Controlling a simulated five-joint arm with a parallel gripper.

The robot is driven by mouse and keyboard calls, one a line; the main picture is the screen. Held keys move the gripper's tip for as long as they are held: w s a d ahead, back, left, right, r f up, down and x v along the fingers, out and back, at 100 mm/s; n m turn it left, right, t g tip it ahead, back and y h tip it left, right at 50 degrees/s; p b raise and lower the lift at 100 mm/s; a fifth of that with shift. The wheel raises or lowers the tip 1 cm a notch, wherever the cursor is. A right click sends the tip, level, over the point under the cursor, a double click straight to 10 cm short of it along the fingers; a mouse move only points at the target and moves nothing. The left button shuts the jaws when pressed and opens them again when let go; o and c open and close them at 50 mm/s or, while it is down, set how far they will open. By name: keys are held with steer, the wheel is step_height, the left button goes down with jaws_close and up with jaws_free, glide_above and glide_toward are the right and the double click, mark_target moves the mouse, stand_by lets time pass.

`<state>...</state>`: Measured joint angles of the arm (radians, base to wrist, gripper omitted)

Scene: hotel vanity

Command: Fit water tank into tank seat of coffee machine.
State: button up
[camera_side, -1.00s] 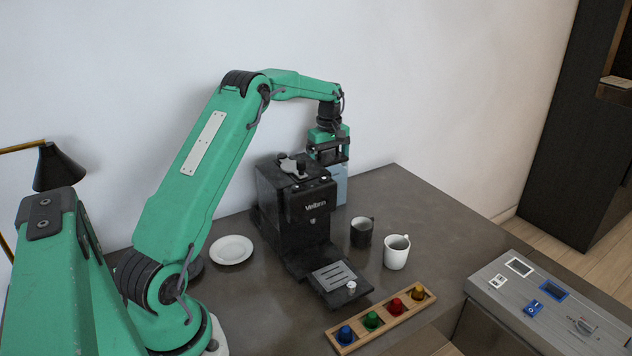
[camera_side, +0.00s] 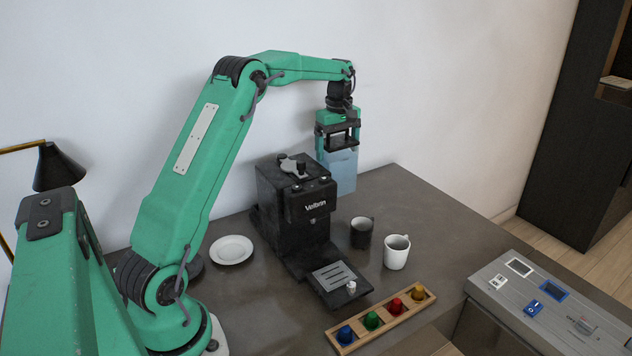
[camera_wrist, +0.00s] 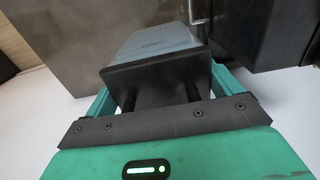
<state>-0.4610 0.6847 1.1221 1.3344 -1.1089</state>
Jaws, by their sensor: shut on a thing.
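The water tank (camera_side: 343,171) is a pale blue, see-through box with a dark top. My gripper (camera_side: 338,140) is shut on its top and holds it upright at the far right side of the coffee machine. In the wrist view the tank (camera_wrist: 160,42) hangs between the fingers of my gripper (camera_wrist: 157,95). The black coffee machine (camera_side: 292,205) stands left of the tank in the side view; its edge shows at the right of the wrist view (camera_wrist: 265,30). The tank seat is hidden behind the machine. I cannot tell whether the tank's bottom touches the counter.
A black mug (camera_side: 361,233) and a white mug (camera_side: 397,252) stand right of the machine. A wooden rack (camera_side: 382,319) with coloured capsules lies in front. A white plate (camera_side: 232,250) is on the left. The counter's back right is clear.

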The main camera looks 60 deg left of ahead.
steer(key=d+r, duration=0.4)
steer(key=d, duration=0.3)
steer(key=shift+d+r, duration=0.15)
steer(key=shift+r, duration=0.05)
stand_by(0.4)
